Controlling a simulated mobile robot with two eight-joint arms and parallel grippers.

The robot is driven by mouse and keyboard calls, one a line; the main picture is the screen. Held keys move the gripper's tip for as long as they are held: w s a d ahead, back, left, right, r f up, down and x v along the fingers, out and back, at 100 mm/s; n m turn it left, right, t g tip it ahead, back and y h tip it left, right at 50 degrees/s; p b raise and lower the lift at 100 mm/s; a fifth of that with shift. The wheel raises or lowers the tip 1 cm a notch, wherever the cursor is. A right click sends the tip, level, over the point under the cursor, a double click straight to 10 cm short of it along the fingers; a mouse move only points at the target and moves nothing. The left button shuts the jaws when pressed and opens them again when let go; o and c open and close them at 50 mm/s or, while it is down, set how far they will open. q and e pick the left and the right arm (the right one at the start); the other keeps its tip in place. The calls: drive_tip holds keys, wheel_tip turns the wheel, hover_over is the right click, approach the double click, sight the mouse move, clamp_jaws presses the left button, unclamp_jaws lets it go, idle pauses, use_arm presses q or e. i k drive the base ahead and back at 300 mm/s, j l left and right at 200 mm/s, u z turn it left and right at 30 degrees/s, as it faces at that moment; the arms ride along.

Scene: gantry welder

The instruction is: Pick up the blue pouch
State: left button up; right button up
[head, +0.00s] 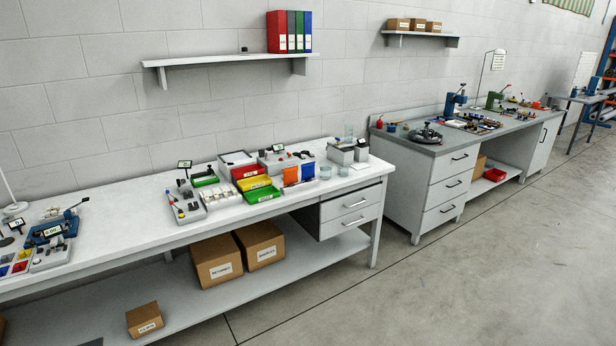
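A small blue item (308,171) that looks like the blue pouch stands upright on the white workbench (340,186), towards its right end. An orange item (290,176) of similar shape stands just left of it. At this distance I cannot tell whether the two touch or what supports them. Neither my left nor my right gripper is in view.
Yellow, green and red bins (262,194) stand left of the pouch, and clear cups (325,172) stand right of it. Grey containers (341,154) are at the bench's right end. Cardboard boxes (216,260) sit on the lower shelf. The floor (430,290) in front is clear.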

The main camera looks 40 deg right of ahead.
sight(307, 171)
drive_tip(key=i+l, duration=0.2)
drive_tip(key=l, duration=0.2)
drive_tip(key=i+l+u, duration=0.1)
drive_tip(key=l, duration=0.25)
drive_tip(key=i+l, duration=0.25)
drive_tip(key=l, duration=0.15)
drive_tip(key=i+l, duration=0.15)
drive_tip(key=l, duration=0.25)
drive_tip(key=i+l+u, duration=0.1)
drive_tip(key=l, duration=0.3)
drive_tip(key=i+l, duration=0.2)
drive_tip(key=l, duration=0.25)
drive_tip(key=i+l+u, duration=0.1)
drive_tip(key=l, duration=0.3)
drive_tip(key=i+l, duration=0.2)
drive_tip(key=l, duration=0.2)
drive_tip(key=i+l, duration=0.2)
drive_tip(key=l, duration=0.15)
drive_tip(key=i+l+u, duration=0.1)
drive_tip(key=l, duration=0.25)
drive_tip(key=i+l, duration=0.65)
